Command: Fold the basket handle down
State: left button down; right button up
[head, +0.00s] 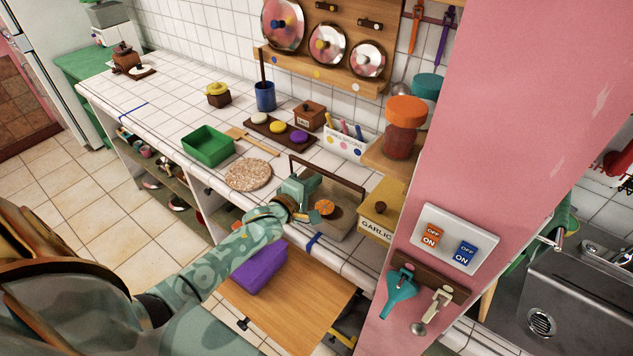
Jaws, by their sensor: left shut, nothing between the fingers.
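The basket (343,221) is a grey-beige open box near the front edge of the white tiled counter. Its dark handle (330,172) stands raised as a bar along the back of the basket, seen behind my gripper. My left gripper (311,199) reaches in from the left, over the left part of the basket and just in front of the handle. It is shut and empty. It hides part of the basket's left side and inside; I cannot tell whether it touches the handle. My right gripper is not in view.
A yellow garlic box (378,222) stands close to the basket's right, by the pink pillar (480,130). A round cork mat (248,175) and a green tray (208,146) lie left. A white pen holder (346,142) stands behind. A wooden board (290,300) juts out below.

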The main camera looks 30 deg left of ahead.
pick_arm(q)
jog(key=shift+w+f, duration=0.1)
jog(key=shift+w, duration=0.5)
